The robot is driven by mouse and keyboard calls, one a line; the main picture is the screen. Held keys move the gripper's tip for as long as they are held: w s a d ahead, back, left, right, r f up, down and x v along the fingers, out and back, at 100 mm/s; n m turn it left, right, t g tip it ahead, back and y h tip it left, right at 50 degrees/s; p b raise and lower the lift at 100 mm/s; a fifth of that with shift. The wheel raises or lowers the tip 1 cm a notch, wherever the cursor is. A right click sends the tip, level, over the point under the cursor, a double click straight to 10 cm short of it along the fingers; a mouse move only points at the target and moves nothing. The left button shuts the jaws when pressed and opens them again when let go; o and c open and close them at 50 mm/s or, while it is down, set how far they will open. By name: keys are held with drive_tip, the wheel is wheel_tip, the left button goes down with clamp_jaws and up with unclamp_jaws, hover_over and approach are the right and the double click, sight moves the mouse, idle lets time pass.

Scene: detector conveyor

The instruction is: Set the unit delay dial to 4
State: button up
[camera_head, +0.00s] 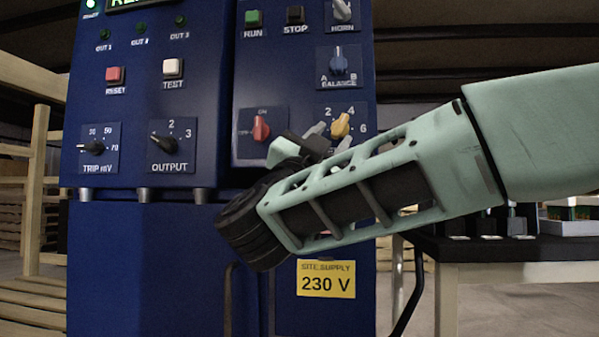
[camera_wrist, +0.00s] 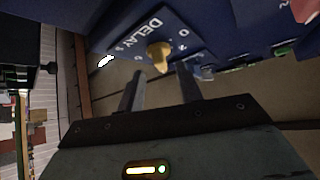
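The unit delay dial is a yellow knob (camera_head: 341,124) on a dark blue plate with 2, 4 and 6 visible. Its upper end leans up and right, towards the 4; the exact setting is hard to tell. The plate's lower part is hidden behind my gripper (camera_head: 330,139). In the wrist view the yellow knob (camera_wrist: 159,53) sits beside the DELAY label, just beyond the fingertips and roughly between them. My gripper (camera_wrist: 162,76) is open, its two fingers apart with nothing held.
An orange-red knob (camera_head: 261,128) is close left of my gripper, and the blue BALANCE knob (camera_head: 338,60) is above the dial. The OUTPUT knob (camera_head: 165,142) and TRIP knob (camera_head: 96,147) are further left. A table (camera_head: 515,248) stands at the right.

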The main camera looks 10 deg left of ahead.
drive_tip(key=v, duration=1.4)
drive_tip(key=shift+p, duration=0.35)
